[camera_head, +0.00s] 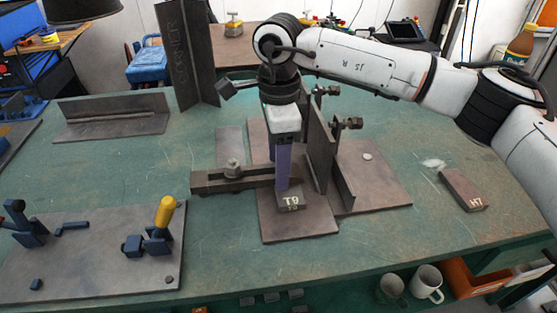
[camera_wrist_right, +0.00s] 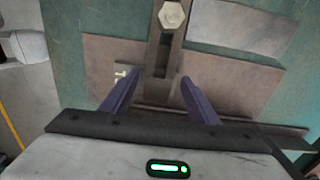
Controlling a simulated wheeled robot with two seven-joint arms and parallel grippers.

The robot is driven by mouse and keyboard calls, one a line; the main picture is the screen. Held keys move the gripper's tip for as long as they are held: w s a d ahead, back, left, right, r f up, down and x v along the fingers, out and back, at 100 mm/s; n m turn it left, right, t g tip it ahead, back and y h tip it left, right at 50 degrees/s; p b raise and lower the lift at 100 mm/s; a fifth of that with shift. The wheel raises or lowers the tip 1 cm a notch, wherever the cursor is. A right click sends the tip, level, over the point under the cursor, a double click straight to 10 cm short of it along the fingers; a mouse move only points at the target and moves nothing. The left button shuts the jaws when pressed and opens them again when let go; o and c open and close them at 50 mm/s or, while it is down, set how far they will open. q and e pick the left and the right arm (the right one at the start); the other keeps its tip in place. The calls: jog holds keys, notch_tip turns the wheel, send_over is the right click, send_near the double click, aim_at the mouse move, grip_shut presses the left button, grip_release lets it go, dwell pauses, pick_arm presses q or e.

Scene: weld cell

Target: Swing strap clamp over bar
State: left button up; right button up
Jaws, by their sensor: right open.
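The strap clamp (camera_head: 212,182) is a dark flat steel bar with a slot and a hex nut (camera_head: 232,168) on top. It lies left of the upright plates, pointing toward the small block marked T9 (camera_head: 291,200). In the right wrist view the strap (camera_wrist_right: 161,65) runs down from its nut (camera_wrist_right: 172,15) into the gap between my fingers. My right gripper (camera_head: 283,185) points down with purple fingers close to the T9 block; in the wrist view the fingers (camera_wrist_right: 160,82) stand apart. Contact with the strap cannot be told. My left gripper is not in view.
A dark upright plate (camera_head: 320,145) with clamp screws (camera_head: 347,124) stands just right of my gripper. A block marked H7 (camera_head: 463,190) lies at right. A plate with a yellow-handled toggle clamp (camera_head: 165,212) is at front left. An angle piece (camera_head: 112,117) is behind it.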

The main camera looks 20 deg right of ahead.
jog(key=shift+r, duration=0.15)
notch_tip(320, 180, up, 10)
jog(key=shift+p, duration=0.45)
